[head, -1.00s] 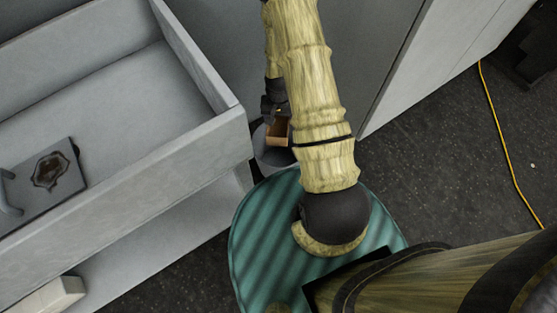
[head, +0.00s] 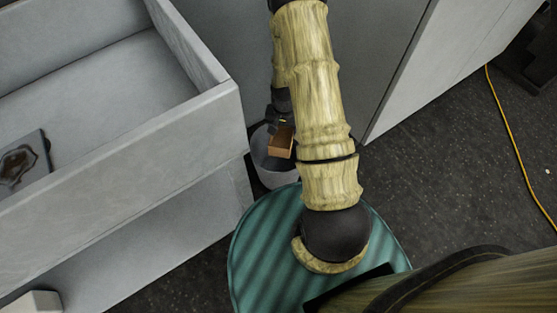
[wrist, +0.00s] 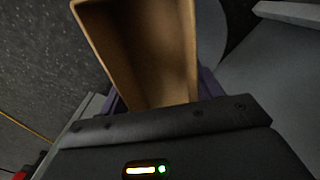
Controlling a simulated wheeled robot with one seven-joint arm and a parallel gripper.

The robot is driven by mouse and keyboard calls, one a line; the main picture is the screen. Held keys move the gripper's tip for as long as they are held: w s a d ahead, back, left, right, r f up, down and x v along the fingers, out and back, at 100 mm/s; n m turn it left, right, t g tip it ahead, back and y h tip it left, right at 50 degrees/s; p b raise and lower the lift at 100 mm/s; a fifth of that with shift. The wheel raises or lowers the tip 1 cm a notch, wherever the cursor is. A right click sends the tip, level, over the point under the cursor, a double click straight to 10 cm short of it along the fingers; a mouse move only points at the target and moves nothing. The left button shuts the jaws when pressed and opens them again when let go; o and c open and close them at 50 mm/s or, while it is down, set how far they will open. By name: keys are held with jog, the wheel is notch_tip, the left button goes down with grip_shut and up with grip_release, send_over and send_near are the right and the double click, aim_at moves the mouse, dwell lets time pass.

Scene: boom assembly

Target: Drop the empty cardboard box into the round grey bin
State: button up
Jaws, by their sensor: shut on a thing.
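The brown cardboard box (head: 281,143) is open and looks empty; in the wrist view the box (wrist: 140,45) fills the upper middle, with its open inside facing the camera. My gripper (head: 281,124) is shut on one end of it. The fingers are mostly hidden behind the box and wrist body. The round grey bin (head: 272,172) stands on the floor between the grey bench and the cabinet. In the head view the box overlaps the bin's opening and appears above it. The bin's curved side (wrist: 210,35) shows beside the box in the wrist view. My arm hides part of the bin's right side.
A grey bench with raised sides (head: 190,150) stands to the left and holds a dark-marked plate (head: 22,165). A tall grey cabinet (head: 425,70) stands to the right.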

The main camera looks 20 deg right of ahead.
aim_at(283, 135)
jog(key=shift+f+b, duration=2.8)
jog(key=shift+f, duration=0.15)
jog(key=o, duration=1)
jog(key=shift+o, duration=0.2)
notch_tip(283, 135, up, 18)
jog(key=p, duration=0.7)
jog(key=shift+f+p, duration=0.25)
jog(key=shift+p, duration=0.1)
